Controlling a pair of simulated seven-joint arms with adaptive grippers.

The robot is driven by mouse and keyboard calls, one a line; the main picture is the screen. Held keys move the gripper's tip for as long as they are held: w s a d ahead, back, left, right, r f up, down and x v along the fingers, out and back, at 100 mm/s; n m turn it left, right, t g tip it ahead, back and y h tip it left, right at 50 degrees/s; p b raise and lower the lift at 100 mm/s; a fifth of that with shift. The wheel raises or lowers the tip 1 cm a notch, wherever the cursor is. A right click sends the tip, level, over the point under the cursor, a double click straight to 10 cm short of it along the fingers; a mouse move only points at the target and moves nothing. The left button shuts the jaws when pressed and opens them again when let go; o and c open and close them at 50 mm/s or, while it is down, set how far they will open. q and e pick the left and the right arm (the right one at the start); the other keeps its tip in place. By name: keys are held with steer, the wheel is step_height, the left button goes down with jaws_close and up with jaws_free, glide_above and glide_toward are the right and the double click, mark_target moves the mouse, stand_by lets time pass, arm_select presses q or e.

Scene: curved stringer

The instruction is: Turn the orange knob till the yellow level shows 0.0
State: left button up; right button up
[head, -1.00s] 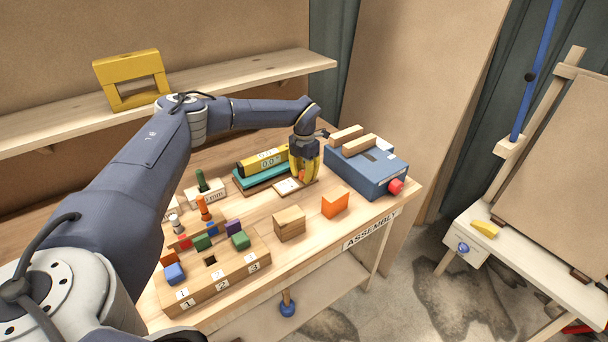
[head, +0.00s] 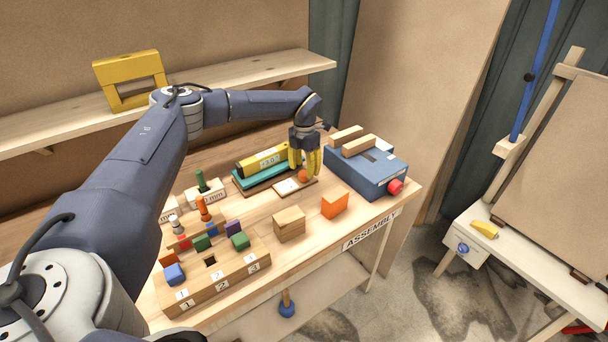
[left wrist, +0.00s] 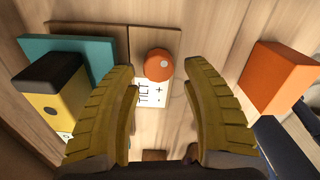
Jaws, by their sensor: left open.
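The orange knob (head: 303,176) sits on a wooden board beside a white TILT label (head: 287,187), which has plus and minus marks. The knob also shows in the left wrist view (left wrist: 158,65), with a pale dot on its right side. The yellow level (head: 262,159) lies on a teal block (head: 262,176) left of the knob. Its display is too small to read surely. My left gripper (head: 305,172) points down over the knob, open and empty. In the left wrist view the knob shows beyond and between its spread fingertips. My right gripper is out of view.
A blue box (head: 370,172) with a red button and wooden bars stands close right of my left gripper. An orange block (head: 335,204) and a wooden block (head: 289,222) lie nearer the front edge. A numbered wooden block holder (head: 215,272) stands at the front left.

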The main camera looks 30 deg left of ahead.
mark_target(304, 174)
arm_select(q)
steer(key=shift+s+r, duration=0.1)
steer(key=shift+r, duration=2.3)
